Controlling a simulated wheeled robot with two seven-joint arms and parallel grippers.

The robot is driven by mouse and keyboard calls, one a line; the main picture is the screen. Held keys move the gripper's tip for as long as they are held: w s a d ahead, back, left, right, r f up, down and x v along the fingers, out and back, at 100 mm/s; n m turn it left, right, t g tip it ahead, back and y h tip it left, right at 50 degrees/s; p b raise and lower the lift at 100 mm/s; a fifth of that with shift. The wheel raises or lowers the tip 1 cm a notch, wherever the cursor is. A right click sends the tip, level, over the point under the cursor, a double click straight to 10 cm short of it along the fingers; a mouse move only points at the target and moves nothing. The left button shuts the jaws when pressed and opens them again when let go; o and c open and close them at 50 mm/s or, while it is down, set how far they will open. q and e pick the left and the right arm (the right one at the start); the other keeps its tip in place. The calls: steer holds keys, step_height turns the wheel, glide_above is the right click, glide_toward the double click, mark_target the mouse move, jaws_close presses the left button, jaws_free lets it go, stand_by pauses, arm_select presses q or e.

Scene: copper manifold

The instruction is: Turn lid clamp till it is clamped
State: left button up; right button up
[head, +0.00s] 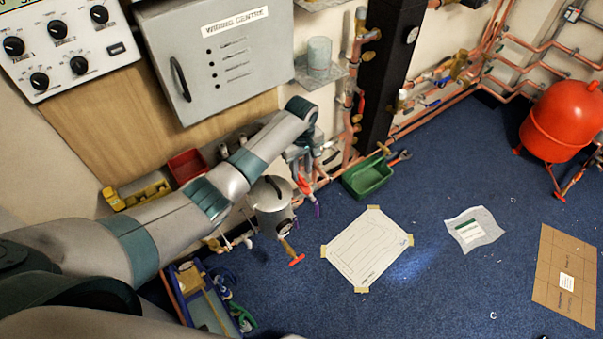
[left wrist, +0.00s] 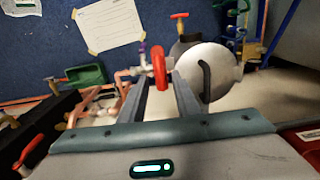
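A silver canister (head: 272,210) stands by the wall below the wiring cabinet. Its round lid (left wrist: 218,68) has a dark curved handle (left wrist: 206,80). A red lever (left wrist: 158,62), which looks like the lid clamp, is at the lid's edge; it also shows in the head view (head: 305,186). My left gripper (left wrist: 161,75) is open, with its two fingers apart and pointing at the red lever. The lever appears between or just beyond the fingertips; I cannot tell whether they touch it. In the head view my left gripper (head: 301,165) is above the canister's right side. My right gripper is not in view.
Copper pipes (head: 345,150) and a black column (head: 388,60) stand right of my left gripper. A green bin (head: 368,177), a red bin (head: 187,164) and a red T-handle valve (head: 296,260) are near. A taped drawing sheet (head: 367,248) lies on open blue floor.

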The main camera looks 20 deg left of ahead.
mark_target(301, 180)
arm_select(q)
steer(key=shift+f, duration=1.4)
jaws_close()
